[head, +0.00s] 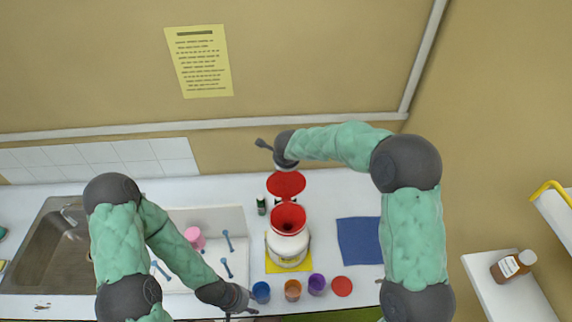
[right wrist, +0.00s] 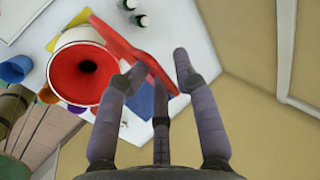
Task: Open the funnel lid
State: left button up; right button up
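The red funnel (head: 288,219) sits on a white container (head: 287,247). Its red lid (head: 286,185) stands raised at the far side of the funnel, and the funnel mouth is uncovered. In the right wrist view the lid (right wrist: 131,48) is tilted beside the open funnel (right wrist: 80,70). My right gripper (head: 264,145) is just behind the lid. In the right wrist view its fingers (right wrist: 157,65) are spread, with the lid's edge close to them; contact is unclear. My left gripper (head: 240,308) is low at the counter's front edge, and its finger opening is unclear.
Blue (head: 261,291), orange (head: 292,290) and purple (head: 317,284) cups stand in front of the container. A blue mat (head: 358,241) lies to the right. A sink (head: 48,243) is at left.

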jog(key=shift+s+a+r, duration=0.1)
jog(key=shift+s+r, duration=0.05)
jog(key=shift+r, duration=0.3)
jog(key=v, duration=1.1)
jog(key=shift+s, duration=0.2)
